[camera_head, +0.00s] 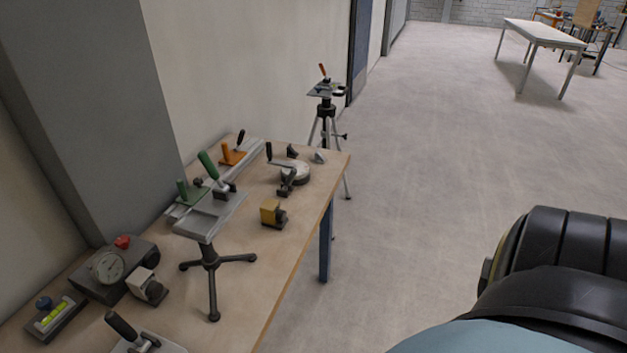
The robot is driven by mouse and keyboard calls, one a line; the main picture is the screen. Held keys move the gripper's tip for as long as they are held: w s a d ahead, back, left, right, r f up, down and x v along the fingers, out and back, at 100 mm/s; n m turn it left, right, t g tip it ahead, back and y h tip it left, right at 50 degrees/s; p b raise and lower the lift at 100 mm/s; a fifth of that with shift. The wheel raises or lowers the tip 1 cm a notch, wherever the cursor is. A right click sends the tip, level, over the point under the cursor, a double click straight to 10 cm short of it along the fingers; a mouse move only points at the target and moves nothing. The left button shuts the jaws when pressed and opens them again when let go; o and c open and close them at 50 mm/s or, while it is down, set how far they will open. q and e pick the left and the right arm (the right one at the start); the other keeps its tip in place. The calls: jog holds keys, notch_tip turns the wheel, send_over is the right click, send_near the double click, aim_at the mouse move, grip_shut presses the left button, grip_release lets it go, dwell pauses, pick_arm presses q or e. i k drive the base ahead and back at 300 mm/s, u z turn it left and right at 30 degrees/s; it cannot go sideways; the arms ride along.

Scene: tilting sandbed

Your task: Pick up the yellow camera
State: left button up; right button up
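The yellow camera (268,212) is a small boxy thing with a dark part on its right side. It rests on the wooden table (262,254), near the table's right edge. It stands to the right of the small tripod stand and in front of a round dial-like device. Nothing covers it in this view. Neither of my grippers is in view.
A small tripod stand with a flat plate (212,213) stands left of the camera. A grey box with a dial (109,267) and a white-and-dark block (145,284) are nearer. A floor tripod (326,112) stands beyond the table.

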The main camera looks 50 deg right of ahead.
aim_at(272, 217)
jog(key=z, duration=1.15)
jog(key=k, duration=0.6)
jog(key=z, duration=0.95)
jog(key=i, duration=1.65)
jog(key=u, duration=2.2)
